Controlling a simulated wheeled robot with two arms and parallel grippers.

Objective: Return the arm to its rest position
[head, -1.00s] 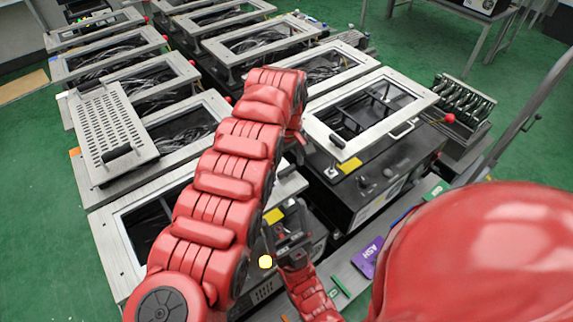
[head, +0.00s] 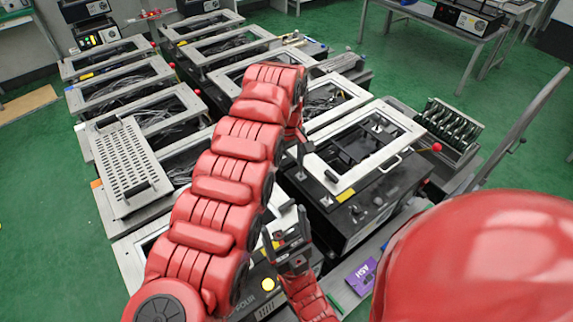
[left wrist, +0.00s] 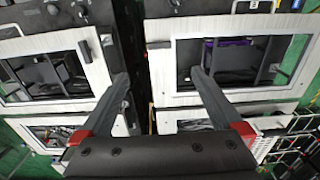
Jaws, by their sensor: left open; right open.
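My left gripper (head: 296,160) hangs at the end of the red arm in the head view, above the gap between fixtures. It is empty. In the left wrist view its two dark fingers (left wrist: 158,76) are apart, with white-framed fixtures below and nothing between them. My right gripper (head: 290,240) is lower in the head view, beside the front fixture labelled FOUR (head: 240,302). It looks empty; its fingertips are small and partly hard to make out. A black fixture with a pale frame (head: 400,121) stands right of my left gripper.
Several framed fixtures stand in rows behind; a perforated plate (head: 128,168) lies at left. A purple ASH card (head: 362,277) lies at front. A red knob (head: 436,147) sticks out near a ribbed metal part (head: 452,130).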

